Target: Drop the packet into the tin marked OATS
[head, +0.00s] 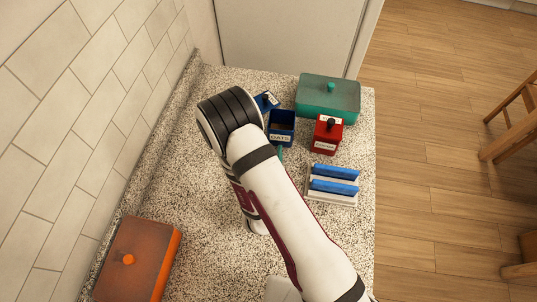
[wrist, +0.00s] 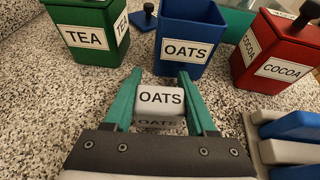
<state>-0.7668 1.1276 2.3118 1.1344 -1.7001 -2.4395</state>
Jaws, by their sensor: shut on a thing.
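My gripper (wrist: 160,82) has its two teal fingers shut on a white packet (wrist: 160,101) labelled OATS, held in front of the blue tin. The blue tin marked OATS (wrist: 184,50) stands upright and open on the counter, beyond the fingertips in the wrist view. The packet is outside the tin. In the head view the OATS tin (head: 281,132) is right of my wrist, and my arm hides the packet and most of the gripper. A blue lid with a knob (wrist: 144,17) lies on the counter behind the tin, to its left.
A green TEA tin (wrist: 88,38) stands left of the OATS tin, and a red COCOA tin (head: 325,137) with a black knob stands right. A teal lidded box (head: 328,102) is behind. A rack with blue slabs (head: 334,197) is near right. An orange box (head: 138,250) is front left.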

